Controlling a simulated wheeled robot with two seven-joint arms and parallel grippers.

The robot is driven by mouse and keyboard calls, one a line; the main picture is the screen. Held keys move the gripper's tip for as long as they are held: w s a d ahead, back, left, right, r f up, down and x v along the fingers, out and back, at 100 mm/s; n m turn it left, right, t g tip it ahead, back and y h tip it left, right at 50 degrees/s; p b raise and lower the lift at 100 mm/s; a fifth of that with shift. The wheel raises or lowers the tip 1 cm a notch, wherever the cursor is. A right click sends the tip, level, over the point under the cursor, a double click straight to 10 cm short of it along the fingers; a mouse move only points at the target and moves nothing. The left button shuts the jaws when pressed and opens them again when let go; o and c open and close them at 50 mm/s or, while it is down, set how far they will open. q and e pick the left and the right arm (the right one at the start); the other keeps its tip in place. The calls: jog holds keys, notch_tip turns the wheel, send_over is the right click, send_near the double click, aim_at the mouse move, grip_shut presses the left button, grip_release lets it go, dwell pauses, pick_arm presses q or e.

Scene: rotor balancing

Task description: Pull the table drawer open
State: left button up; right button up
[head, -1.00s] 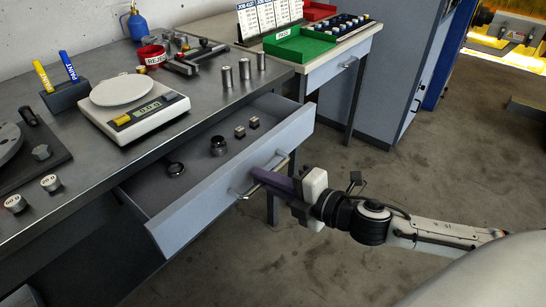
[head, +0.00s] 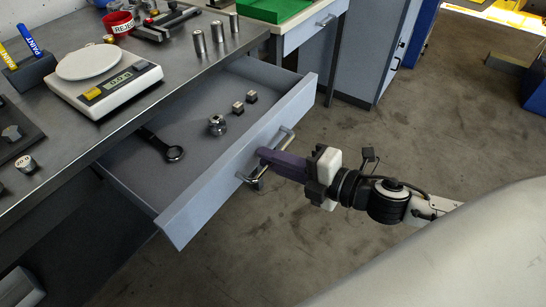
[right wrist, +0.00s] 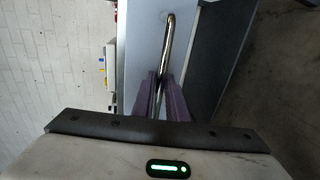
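The table drawer (head: 190,215) stands well open under the metal workbench top. Its bar handle (head: 286,132) is on the front panel. My right gripper (head: 262,158) is at the handle, its purple fingers on either side of the bar. In the right wrist view the fingers (right wrist: 161,95) close around the handle bar (right wrist: 167,45). Inside the drawer lie a dark ring wrench (head: 172,152), a round metal fitting (head: 217,124) and two small blocks (head: 251,97). My left gripper does not show.
On the bench (head: 130,115) stand a white scale (head: 105,80), metal cylinders (head: 198,42), a red bin (head: 118,22) and a marker holder (head: 30,70). A second table with a green tray (head: 272,8) is behind. The floor (head: 330,240) before the drawer is clear.

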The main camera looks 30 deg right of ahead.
dwell(0.3)
pick_arm(q)
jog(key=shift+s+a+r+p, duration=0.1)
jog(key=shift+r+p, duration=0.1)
jog(key=shift+p, duration=0.4)
pick_arm(e)
jog(key=v, duration=1)
jog(key=shift+s+d, duration=0.1)
jog(key=shift+s, duration=0.05)
